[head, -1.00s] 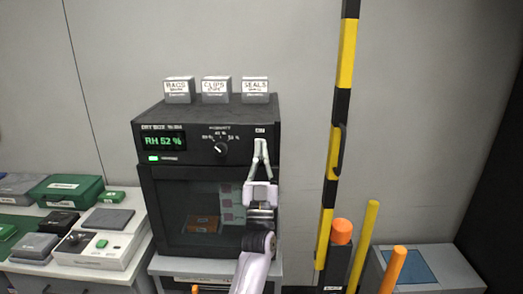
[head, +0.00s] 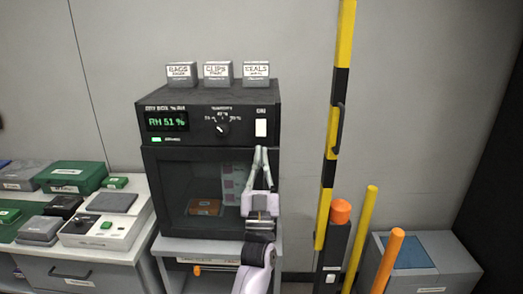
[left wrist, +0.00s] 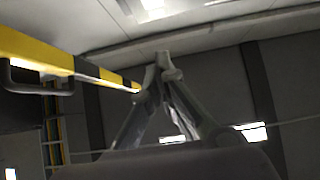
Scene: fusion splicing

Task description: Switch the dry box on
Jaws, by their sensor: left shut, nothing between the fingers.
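The dry box (head: 157,160) is a black cabinet with a glass door and a control panel on top. Its green display (head: 167,121) is lit and reads RH 51 %. A small green light glows below the display. The white switch (head: 261,128) is at the panel's right end and fully visible. My left gripper (head: 261,150) is shut and empty, pointing up just below the switch, in front of the door's upper right corner. Its shut fingertips also show in the left wrist view (left wrist: 162,62). My right gripper is in neither view.
Three grey boxes stand on top of the dry box, including one marked SEALS (head: 256,74). A yellow-black pole (head: 333,130) rises to the right, with orange and yellow posts beside it. A bench with green cases (head: 72,177) is at the left.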

